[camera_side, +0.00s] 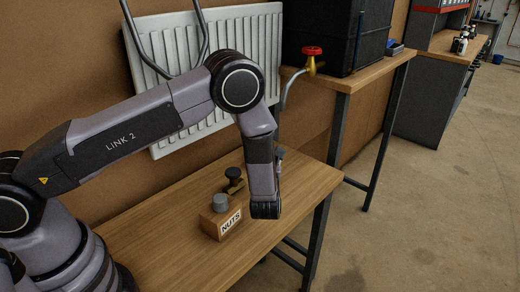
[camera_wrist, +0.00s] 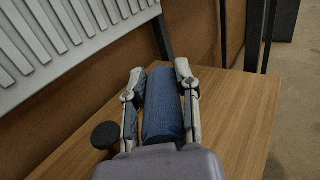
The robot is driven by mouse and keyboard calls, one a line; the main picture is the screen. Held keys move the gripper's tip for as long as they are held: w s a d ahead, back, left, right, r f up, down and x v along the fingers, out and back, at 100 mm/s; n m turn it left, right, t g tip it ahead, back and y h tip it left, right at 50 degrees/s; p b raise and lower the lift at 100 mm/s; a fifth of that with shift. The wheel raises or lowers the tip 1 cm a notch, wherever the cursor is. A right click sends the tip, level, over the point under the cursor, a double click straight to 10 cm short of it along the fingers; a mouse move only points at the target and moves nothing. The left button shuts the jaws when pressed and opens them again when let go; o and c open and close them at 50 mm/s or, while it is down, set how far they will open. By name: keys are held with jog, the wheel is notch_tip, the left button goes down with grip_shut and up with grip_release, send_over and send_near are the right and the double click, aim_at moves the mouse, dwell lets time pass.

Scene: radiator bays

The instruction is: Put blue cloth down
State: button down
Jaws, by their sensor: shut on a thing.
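The blue cloth (camera_wrist: 163,105) looks like a rolled, dark blue bundle in the wrist view. It lies between the two fingers of my gripper (camera_wrist: 158,85), which is shut on it. The wooden table (camera_wrist: 228,115) shows beyond and below the cloth. Whether the cloth touches the tabletop cannot be told. In the side view, my arm reaches over the wooden table and its end points down near the right part of the top.
A wooden box labelled NUTS (camera_side: 222,222) with a grey knob stands left of my wrist. A dark round-topped item (camera_side: 234,180) is behind it. A white radiator (camera_side: 225,70) hangs on the wall. A red valve handle (camera_side: 312,51) tops a pipe. The table's front left is clear.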

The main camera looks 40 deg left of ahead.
jog(key=shift+s+r+n+g+y, duration=0.1)
jog(key=shift+s+n+g+y, duration=0.2)
jog(key=shift+n+g+y, duration=0.6)
jog(key=shift+w+f, duration=0.2)
jog(key=shift+w, duration=0.1)
jog(key=w+f, duration=0.3)
jog(key=w, duration=0.1)
jog(key=w+d+f, duration=0.1)
jog(key=w+f, duration=0.2)
jog(key=w, duration=0.1)
jog(key=w+f, duration=0.3)
jog(key=w, duration=0.1)
jog(key=shift+w+d, duration=0.15)
jog(key=shift+w, duration=0.15)
jog(key=shift+w+f, duration=0.15)
jog(key=shift+f, duration=0.05)
jog(key=shift+w+f, duration=0.1)
jog(key=shift+f, duration=1.5)
